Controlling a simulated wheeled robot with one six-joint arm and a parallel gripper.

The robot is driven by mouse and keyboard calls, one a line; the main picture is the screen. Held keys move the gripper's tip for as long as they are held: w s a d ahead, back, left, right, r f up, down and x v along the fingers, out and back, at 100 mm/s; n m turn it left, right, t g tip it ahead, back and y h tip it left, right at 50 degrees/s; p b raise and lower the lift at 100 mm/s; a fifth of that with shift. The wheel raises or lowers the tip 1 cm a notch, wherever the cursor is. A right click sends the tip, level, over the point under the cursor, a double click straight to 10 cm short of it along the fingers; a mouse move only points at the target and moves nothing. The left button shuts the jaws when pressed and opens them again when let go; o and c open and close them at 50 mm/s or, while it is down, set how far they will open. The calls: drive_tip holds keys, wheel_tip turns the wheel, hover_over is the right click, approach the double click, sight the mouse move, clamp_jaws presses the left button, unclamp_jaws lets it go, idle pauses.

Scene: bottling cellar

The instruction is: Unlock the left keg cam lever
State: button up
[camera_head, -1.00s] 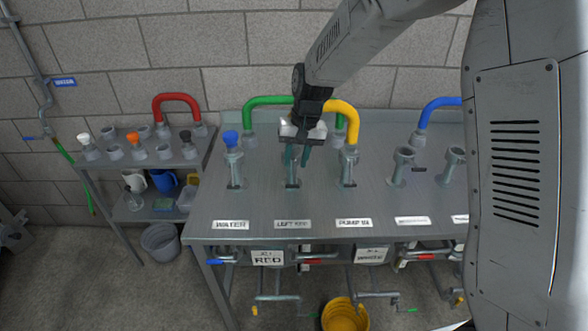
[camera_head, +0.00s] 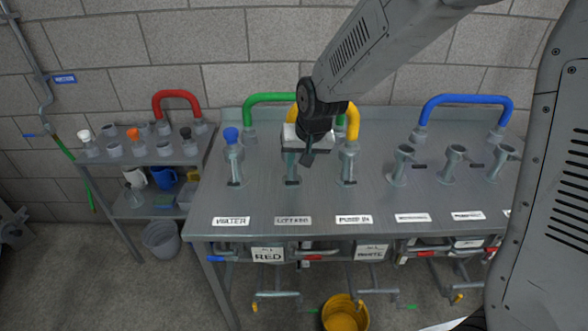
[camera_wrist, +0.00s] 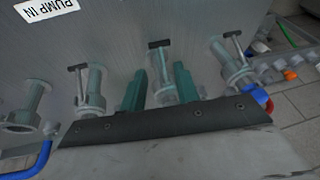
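The left keg port (camera_head: 292,168) stands upright on the bench behind its label (camera_head: 293,220), second from the left. In the wrist view, its cam lever (camera_wrist: 160,44) is a short dark bar at the end of a stem, pointing toward the bench's front. My gripper (camera_wrist: 160,88) is open, its two teal fingers on either side of the left keg port. The lever lies beyond the fingertips. I cannot tell whether a finger touches the port. In the head view, my wrist hides the port's top and most of the fingers.
The water port (camera_head: 235,165) with a blue top stands left, the pump in port (camera_head: 348,165) right. A yellow hose (camera_head: 353,120) arches behind my wrist to the pump port. Green (camera_head: 270,98) and blue (camera_head: 465,98) hoses stand behind. The bench front (camera_head: 330,205) is clear.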

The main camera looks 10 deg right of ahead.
sight(292, 173)
drive_tip(key=shift+t, duration=0.4)
drive_tip(key=x, duration=0.8)
drive_tip(key=shift+w, duration=0.4)
clamp_jaws()
